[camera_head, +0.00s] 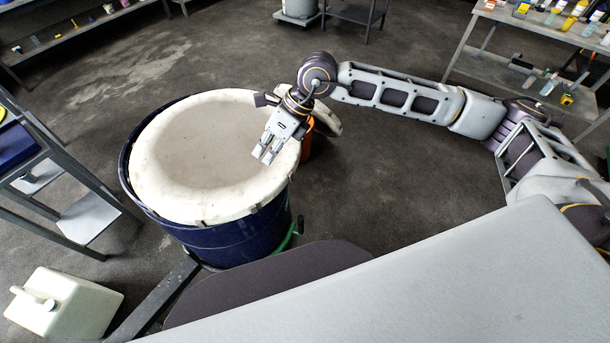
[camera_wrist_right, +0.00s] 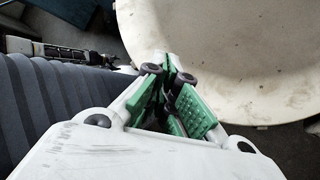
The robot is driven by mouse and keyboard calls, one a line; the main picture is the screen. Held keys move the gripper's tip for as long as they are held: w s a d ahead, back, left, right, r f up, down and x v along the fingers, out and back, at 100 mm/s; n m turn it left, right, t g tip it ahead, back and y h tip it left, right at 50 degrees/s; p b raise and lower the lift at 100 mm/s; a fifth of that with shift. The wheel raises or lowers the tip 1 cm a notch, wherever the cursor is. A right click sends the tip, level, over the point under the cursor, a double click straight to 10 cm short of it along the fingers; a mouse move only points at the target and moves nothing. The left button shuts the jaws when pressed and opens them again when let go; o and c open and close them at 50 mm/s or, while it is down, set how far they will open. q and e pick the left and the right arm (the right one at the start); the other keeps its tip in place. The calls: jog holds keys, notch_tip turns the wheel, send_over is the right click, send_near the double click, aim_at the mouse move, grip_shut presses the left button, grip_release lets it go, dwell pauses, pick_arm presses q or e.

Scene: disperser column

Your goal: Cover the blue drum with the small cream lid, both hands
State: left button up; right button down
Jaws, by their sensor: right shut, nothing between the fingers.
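The blue drum (camera_head: 235,240) stands left of centre in the head view. A round cream lid (camera_head: 205,150) lies over its top, with the drum's dark rim showing along the left and front. The lid also fills the upper right of the right wrist view (camera_wrist_right: 235,60). A second, smaller-looking cream lid (camera_head: 326,118) lies on an orange container (camera_head: 307,148) behind, partly hidden by my right arm. My right gripper (camera_head: 265,155) is shut and empty, above or at the right part of the drum's lid; contact is unclear. My left gripper is not in view.
A white jug (camera_head: 65,303) stands on the floor at lower left. A grey metal stand (camera_head: 92,215) is at the left. A shelf with bottles (camera_head: 500,65) stands at upper right. The floor behind the drum is largely clear. Green framing (camera_head: 290,238) shows beside the drum's base.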

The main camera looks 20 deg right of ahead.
jog(key=s+d+f+m+h, duration=0.1)
jog(key=s+d+f+h, duration=0.2)
jog(key=d+h, duration=0.3)
jog(key=d, duration=0.5)
jog(key=shift+d+h, duration=0.3)
jog(key=shift+h, duration=0.1)
jog(key=shift+f, duration=0.15)
notch_tip(320, 180, down, 10)
jog(key=w+a+p, duration=0.3)
jog(key=shift+p, duration=0.35)
jog(key=shift+w, duration=0.1)
dwell(0.5)
